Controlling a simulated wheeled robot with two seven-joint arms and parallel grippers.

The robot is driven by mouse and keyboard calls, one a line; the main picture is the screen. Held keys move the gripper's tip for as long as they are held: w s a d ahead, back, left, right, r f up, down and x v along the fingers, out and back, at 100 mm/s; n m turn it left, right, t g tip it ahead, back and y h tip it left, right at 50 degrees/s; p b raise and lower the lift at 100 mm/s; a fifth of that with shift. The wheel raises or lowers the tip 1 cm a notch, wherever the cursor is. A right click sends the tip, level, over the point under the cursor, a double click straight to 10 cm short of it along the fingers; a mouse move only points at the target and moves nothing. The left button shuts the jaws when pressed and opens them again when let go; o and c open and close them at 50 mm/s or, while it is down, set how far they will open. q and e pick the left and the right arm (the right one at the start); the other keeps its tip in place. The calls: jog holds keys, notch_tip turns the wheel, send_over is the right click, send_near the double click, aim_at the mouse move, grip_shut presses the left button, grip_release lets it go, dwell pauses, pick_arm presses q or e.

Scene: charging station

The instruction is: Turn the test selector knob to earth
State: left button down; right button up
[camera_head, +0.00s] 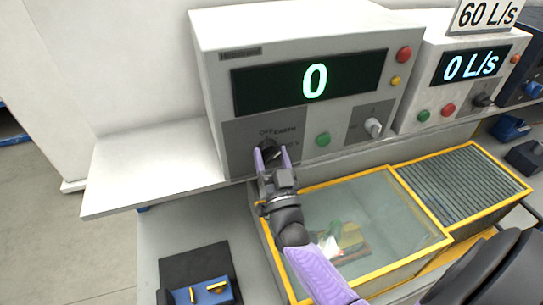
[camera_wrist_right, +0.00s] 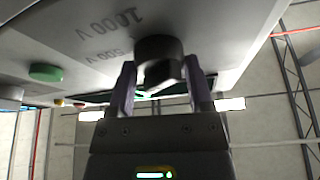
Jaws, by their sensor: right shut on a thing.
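The test selector knob (camera_wrist_right: 158,60) is a black round knob on the grey front panel of the tester (camera_head: 300,75), a white box with a display reading 0. In the head view the marks around it include OFF and EARTH; in the right wrist view 1000 V and 500 V show. My right gripper (camera_head: 271,158) is at the knob with one finger on each side, shut on it. It also shows in the right wrist view (camera_wrist_right: 160,85). In the head view the fingers cover much of the knob, so its pointer setting cannot be told. My left gripper is out of view.
A green button (camera_head: 323,139) and a grey rotary switch (camera_head: 373,127) sit right of the knob. Red (camera_head: 404,54) and yellow lamps are above. A glass-lidded, yellow-edged box (camera_head: 400,215) lies below. A second meter (camera_head: 465,70) stands right. The shelf at left (camera_head: 150,168) is clear.

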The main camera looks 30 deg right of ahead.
jog(key=o, duration=1.3)
jog(key=shift+c, duration=0.2)
jog(key=b+v, duration=0.1)
jog(key=v, duration=0.6)
jog(key=shift+s, duration=0.25)
jog(key=shift+a+f, duration=0.1)
